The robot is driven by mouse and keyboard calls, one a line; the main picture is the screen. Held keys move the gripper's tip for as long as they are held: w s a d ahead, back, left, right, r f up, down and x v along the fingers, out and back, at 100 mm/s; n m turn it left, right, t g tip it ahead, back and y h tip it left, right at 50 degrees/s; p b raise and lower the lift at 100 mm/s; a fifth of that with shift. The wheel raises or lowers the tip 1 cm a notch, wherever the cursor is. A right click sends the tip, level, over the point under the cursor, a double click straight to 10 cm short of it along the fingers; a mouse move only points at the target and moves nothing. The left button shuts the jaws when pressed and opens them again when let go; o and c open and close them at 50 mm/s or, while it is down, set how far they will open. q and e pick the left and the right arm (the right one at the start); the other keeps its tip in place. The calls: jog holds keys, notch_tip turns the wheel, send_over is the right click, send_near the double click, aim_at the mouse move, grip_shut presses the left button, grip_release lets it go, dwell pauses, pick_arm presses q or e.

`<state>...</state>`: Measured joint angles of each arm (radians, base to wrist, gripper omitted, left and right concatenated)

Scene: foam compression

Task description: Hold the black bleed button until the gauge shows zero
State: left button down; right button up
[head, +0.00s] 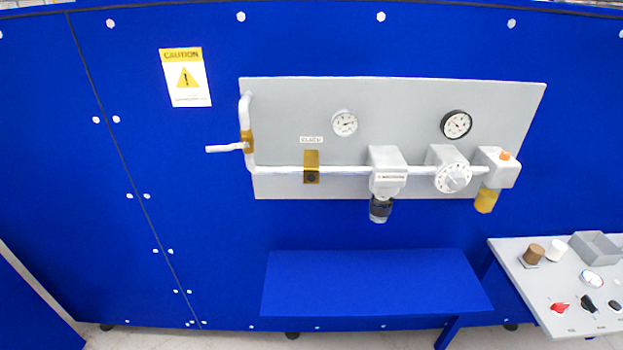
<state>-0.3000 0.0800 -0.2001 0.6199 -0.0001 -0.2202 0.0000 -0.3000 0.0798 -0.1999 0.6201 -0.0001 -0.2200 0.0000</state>
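A brass block (311,160) sits on the pipe of the grey wall panel (285,100), with a small dark round button (311,177) on its lower front. A small label above it is too blurred to read surely. Two round gauges are on the panel: a light-rimmed one (344,123) and a black-rimmed one (456,124) to its right. Their needle readings are too small to tell. Nothing touches the button. Neither of my grippers shows in the head view.
A white lever (224,148) sticks out left of the panel. A filter unit (387,170), a round dial (453,177) and a block with an orange top (497,168) line the pipe. A blue shelf (370,282) is bare below. A grey console (540,290) with knobs stands right.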

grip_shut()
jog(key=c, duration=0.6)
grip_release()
